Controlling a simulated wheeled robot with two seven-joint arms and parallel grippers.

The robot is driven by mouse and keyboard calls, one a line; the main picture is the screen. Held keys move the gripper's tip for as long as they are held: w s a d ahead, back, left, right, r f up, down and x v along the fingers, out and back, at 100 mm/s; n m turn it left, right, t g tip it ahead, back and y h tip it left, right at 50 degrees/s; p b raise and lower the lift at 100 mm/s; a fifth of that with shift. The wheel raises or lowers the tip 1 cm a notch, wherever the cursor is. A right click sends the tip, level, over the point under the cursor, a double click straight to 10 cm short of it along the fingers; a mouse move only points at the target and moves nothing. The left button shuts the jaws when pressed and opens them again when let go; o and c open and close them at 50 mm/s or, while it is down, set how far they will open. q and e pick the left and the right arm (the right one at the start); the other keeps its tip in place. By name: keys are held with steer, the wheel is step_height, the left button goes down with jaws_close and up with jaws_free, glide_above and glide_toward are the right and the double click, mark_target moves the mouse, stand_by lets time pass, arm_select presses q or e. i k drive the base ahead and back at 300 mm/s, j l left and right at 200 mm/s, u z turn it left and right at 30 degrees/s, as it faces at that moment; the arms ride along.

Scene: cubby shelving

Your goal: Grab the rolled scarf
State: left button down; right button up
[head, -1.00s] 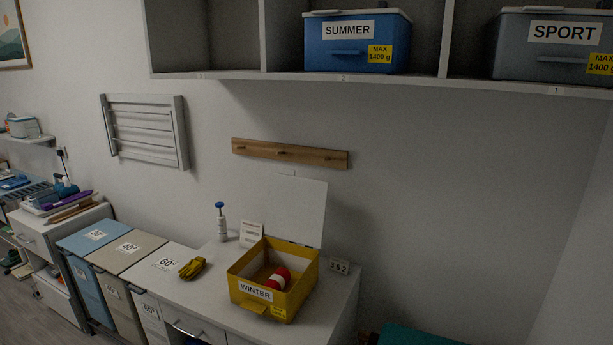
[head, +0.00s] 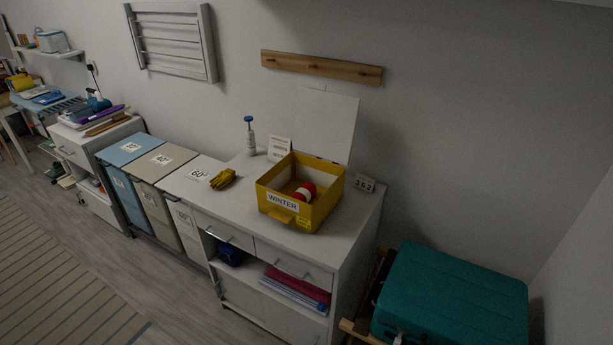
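A red and white roll, which looks like the rolled scarf (head: 305,191), lies inside the open yellow WINTER box (head: 268,196) on the white counter. The box's white lid (head: 327,125) stands raised behind it. The box walls hide the lower part of the roll. Neither of my grippers shows in the head view.
Yellow gloves (head: 222,179), a blue-topped bottle (head: 250,137) and a small card (head: 279,148) are on the counter (head: 226,207) around the box. A small number block (head: 365,183) is at right. A teal suitcase (head: 452,295) stands at lower right. Laundry bins (head: 150,165) adjoin at left.

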mark_target(305, 193)
steer(key=i+j+z, duration=0.3)
steer(key=i, duration=0.15)
steer(key=i+j+z, duration=0.15)
steer(key=i+z, duration=0.15)
steer(key=i, duration=0.15)
